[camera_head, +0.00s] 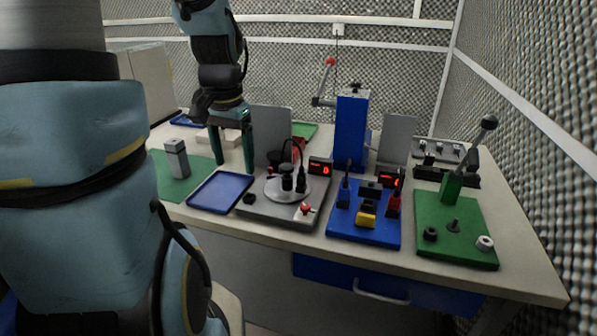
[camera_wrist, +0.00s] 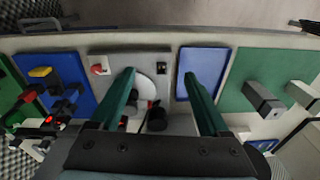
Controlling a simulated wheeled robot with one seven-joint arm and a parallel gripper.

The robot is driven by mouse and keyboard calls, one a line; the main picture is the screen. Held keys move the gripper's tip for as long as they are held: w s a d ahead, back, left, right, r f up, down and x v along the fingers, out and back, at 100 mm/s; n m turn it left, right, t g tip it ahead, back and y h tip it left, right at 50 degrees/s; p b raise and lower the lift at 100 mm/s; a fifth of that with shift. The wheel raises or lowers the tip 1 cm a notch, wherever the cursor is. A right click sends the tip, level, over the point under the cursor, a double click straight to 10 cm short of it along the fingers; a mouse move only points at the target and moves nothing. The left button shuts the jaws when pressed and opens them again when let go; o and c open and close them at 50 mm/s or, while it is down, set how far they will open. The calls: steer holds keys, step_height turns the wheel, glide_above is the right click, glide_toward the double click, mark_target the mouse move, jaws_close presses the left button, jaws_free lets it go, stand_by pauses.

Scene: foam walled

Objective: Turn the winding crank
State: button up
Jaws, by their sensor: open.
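No part is clearly marked as the winding crank. A lever with a red ball (camera_head: 330,62) stands beside a tall blue column (camera_head: 351,130) at the back. A grey station (camera_head: 262,212) carries a pale round disc (camera_head: 287,194) with black upright parts and a small red knob (camera_head: 306,208). The disc (camera_wrist: 147,86) and red knob (camera_wrist: 98,68) also show in the wrist view. My gripper (camera_head: 234,166) is open and empty, pointing down above the table, left of the grey station. In the wrist view its fingers (camera_wrist: 158,75) spread above the disc and blue tray.
A blue tray (camera_head: 220,192) and a green mat with a grey block (camera_head: 177,158) lie to the left. A blue board (camera_head: 363,230) and a green board (camera_head: 455,245) with a black lever (camera_head: 481,140) stand to the right. Padded walls close the back and right.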

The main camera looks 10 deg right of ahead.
steer(key=w+d+m+b, duration=0.3)
steer(key=w+d+m, duration=0.3)
steer(key=d, duration=0.1)
steer(key=m+g+b, duration=0.1)
steer(key=m+b, duration=0.2)
steer(key=m, duration=0.4)
glide_toward(287, 166)
step_height(287, 166, down, 9)
steer(key=shift+r+p, duration=0.2)
steer(key=shift+p, duration=0.55)
jaws_close()
